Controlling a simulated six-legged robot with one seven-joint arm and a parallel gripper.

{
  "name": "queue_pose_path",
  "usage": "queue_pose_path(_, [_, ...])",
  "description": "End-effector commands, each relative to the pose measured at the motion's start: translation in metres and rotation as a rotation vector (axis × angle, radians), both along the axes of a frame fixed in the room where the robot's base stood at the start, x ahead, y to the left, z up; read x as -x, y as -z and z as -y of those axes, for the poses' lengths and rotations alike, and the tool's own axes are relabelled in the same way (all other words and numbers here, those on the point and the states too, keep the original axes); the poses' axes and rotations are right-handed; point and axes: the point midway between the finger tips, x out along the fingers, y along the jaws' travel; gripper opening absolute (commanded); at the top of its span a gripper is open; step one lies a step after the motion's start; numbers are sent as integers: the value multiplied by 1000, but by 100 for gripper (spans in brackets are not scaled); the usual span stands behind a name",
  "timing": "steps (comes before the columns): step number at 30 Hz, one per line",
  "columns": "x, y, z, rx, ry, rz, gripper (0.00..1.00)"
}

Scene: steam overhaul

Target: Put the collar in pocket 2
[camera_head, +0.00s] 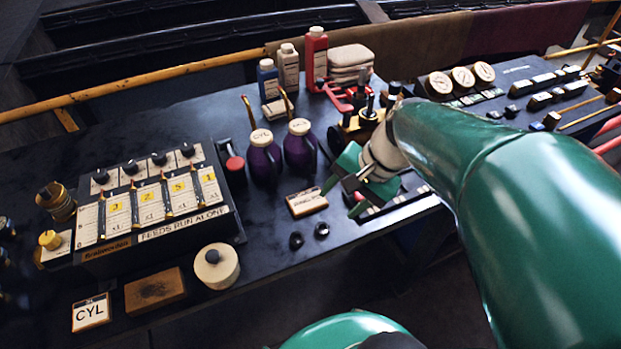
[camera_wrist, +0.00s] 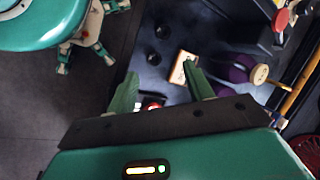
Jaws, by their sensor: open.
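My gripper (camera_head: 343,200) is open, with its green fingers spread above the front edge of the dark bench. In the wrist view the gripper (camera_wrist: 160,72) shows nothing held between its fingers. Two small black round pieces, one (camera_head: 296,240) left of the other (camera_head: 321,230), lie on the bench left of and below my gripper. They also show beyond the fingertips in the wrist view. I cannot tell whether either is the collar. A low labelled strip (camera_head: 408,198) lies partly hidden behind my gripper. I cannot make out a pocket marked 2 there.
Two purple oil cans (camera_head: 263,160) and a small lettered card (camera_head: 306,202) stand near my gripper. A lubricator box (camera_head: 150,205) with numbered gauges is at left. A cream round tin (camera_head: 217,266) and a brown block (camera_head: 154,291) lie at the front. Bare bench lies behind the box.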

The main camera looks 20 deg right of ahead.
Motion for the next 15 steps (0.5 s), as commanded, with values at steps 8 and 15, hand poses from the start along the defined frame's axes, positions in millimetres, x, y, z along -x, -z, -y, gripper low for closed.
queue_pose_path(8, [19,-49,-54,490,-586,290,52])
queue_pose_path(15, [25,-68,-66,660,-761,406,52])
